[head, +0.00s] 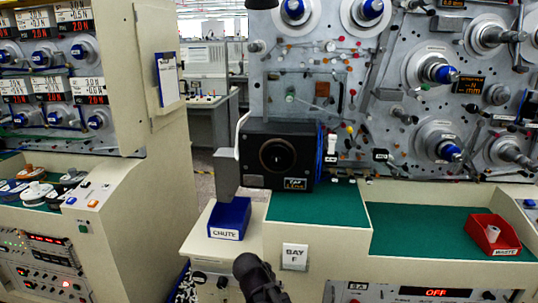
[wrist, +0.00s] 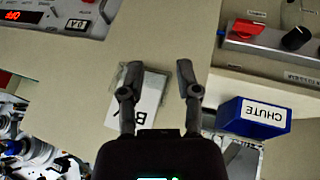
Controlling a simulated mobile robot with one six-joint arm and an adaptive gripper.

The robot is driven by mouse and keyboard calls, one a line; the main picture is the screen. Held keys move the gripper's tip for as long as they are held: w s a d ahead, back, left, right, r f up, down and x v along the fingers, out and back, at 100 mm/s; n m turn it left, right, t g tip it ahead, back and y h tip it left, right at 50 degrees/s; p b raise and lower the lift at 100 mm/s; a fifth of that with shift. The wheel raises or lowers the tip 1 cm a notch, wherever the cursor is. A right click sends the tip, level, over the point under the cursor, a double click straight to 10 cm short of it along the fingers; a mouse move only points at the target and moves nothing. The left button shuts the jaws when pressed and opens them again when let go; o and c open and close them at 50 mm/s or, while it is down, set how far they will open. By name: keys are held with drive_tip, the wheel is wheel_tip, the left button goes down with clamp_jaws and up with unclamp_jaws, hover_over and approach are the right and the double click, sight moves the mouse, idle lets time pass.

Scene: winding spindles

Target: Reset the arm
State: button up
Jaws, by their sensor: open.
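My gripper (head: 258,278) shows at the bottom middle of the head view, in front of the bench and below the BAY F sign (head: 295,257). In the wrist view both fingers of my gripper (wrist: 158,75) stand apart with nothing held between them. The BAY F sign (wrist: 147,95) lies behind and between the fingers there, partly hidden by the left one. No other part of the arm can be made out clearly in the head view.
A blue CHUTE box (head: 230,218) stands left of the green bench top (head: 320,208); it also shows in the wrist view (wrist: 253,117). A red WASTE bin (head: 492,234) sits at the right. A black box (head: 275,156) stands at the back before the spindle panel (head: 340,60).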

drive_tip(key=s+d+r+g+y+p, duration=0.1)
drive_tip(key=s+d+g+y+p, duration=0.1)
drive_tip(key=d, duration=0.6)
drive_tip(key=s+d+r+n+g+y+p, duration=0.1)
drive_tip(key=s+d+g+y+p, duration=0.1)
drive_tip(key=s+d, duration=0.3)
drive_tip(key=shift+d+r+n+g+p, duration=0.25)
drive_tip(key=shift+d+g+p, duration=0.25)
drive_tip(key=shift+d, duration=0.9)
